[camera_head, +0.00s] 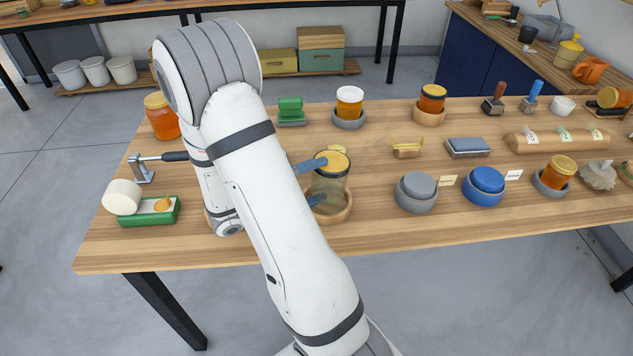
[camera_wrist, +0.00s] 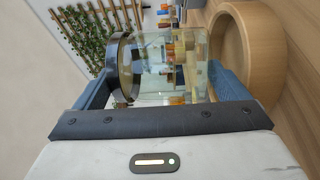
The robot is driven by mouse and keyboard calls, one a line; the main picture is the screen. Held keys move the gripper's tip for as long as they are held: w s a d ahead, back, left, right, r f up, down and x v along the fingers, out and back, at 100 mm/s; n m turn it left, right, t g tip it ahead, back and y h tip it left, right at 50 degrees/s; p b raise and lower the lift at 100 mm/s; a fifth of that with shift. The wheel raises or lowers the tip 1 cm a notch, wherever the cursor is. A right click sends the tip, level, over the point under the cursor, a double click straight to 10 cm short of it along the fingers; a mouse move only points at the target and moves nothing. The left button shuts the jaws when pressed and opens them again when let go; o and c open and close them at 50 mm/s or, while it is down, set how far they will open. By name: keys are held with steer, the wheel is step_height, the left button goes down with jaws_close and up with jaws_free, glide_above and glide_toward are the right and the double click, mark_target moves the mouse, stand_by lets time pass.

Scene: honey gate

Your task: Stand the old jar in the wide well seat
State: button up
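The old jar (camera_head: 330,184) is an upright, clear glass jar with a yellow lid. It overlaps the round wooden well seat (camera_head: 343,217) in the head view. The jar also shows in the wrist view (camera_wrist: 165,72), lying sideways in the picture with the lid end left, beside the seat's wooden ring (camera_wrist: 286,60). My gripper (camera_head: 314,183) is at the jar's left, one blue finger near the lid and the other near the base. I cannot tell whether the fingers press on the glass, or whether the base is inside the ring or just above it.
A grey round seat (camera_head: 416,193) and a blue one (camera_head: 485,187) stand to the right. Behind are a white-lidded honey jar (camera_head: 349,103), a green block (camera_head: 290,110) and a yellow piece (camera_head: 407,148). A green tray (camera_head: 150,216) lies at the left.

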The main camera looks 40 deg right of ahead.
steer(key=shift+f, duration=0.15)
steer(key=a, duration=0.3)
steer(key=w+a, duration=0.1)
steer(key=a, duration=0.2)
steer(key=shift+w+a+b, duration=0.15)
steer(key=shift+a+b, duration=0.2)
steer(key=shift+b, duration=0.05)
steer(key=shift+a, duration=0.55)
